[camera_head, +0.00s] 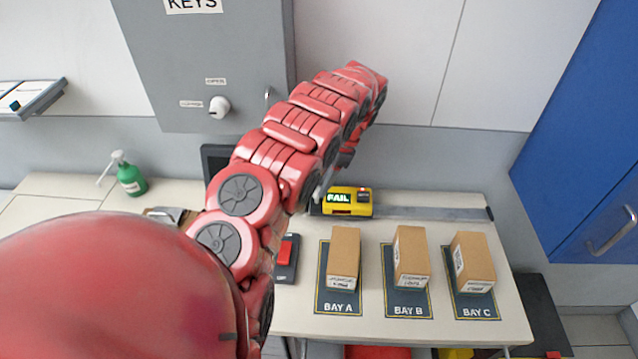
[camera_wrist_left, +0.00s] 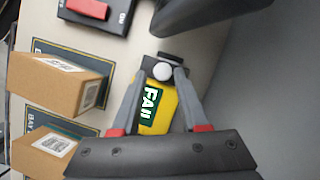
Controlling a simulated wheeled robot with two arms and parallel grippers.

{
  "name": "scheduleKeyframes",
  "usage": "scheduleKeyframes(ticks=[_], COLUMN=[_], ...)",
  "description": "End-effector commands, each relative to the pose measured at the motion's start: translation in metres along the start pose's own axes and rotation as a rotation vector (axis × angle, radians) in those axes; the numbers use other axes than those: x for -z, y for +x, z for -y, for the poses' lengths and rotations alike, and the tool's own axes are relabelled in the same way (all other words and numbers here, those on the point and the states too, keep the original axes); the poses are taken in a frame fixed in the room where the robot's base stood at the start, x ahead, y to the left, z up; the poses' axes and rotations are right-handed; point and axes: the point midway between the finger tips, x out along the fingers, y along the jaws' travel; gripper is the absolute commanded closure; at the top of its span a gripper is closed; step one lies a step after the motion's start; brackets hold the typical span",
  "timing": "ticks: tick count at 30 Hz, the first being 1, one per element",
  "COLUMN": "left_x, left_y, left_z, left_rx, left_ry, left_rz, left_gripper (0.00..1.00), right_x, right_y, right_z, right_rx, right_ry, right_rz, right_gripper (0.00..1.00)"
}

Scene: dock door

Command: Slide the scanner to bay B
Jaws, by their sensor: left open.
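The yellow scanner (camera_head: 345,210) sits on the left part of a grey rail (camera_head: 430,213) at the back of the table, left of the line of bay B (camera_head: 407,309). Its display reads FAIL. My left gripper (camera_wrist_left: 161,76) is open in the left wrist view, with one finger on each side of the scanner (camera_wrist_left: 158,112). Its tips are near a round white knob (camera_wrist_left: 162,71) at the scanner's end; I cannot tell whether they touch. In the head view my red left arm hides most of the gripper. My right gripper is not in view.
Boxes stand on bay A (camera_head: 337,309), bay B and bay C (camera_head: 476,312). A red switch (camera_head: 285,252) is left of bay A. A green bottle (camera_head: 131,179) stands at the left. The rail right of the scanner is clear. A grey key cabinet (camera_head: 170,60) hangs behind.

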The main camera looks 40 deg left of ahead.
Motion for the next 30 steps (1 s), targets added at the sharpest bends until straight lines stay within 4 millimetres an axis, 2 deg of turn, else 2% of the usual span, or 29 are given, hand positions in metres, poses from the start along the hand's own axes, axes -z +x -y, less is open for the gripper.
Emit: scheduleKeyframes(ticks=[1,6,14,17,22,30], left_x=[-0.002,-0.001,0.000,0.001,0.001,0.001], left_y=[0.004,0.019,0.022,0.022,0.022,0.022], left_z=[0.000,0.001,0.001,0.001,0.001,0.001], left_rx=[-0.003,0.002,0.003,0.003,0.003,0.002], left_ry=[-0.001,0.000,0.000,0.000,0.000,0.000], left_rz=[0.002,-0.001,-0.002,-0.002,-0.002,-0.002], left_gripper=[0.56,0.56,0.56,0.71,1.00,1.00], right_x=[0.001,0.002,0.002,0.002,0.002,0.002], right_y=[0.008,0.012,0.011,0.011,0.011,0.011], right_z=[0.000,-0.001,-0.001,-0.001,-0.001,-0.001], right_rx=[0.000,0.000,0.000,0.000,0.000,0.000], right_ry=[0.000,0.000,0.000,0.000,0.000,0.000], right_rz=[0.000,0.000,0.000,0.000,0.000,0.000], right_gripper=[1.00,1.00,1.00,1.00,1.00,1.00])
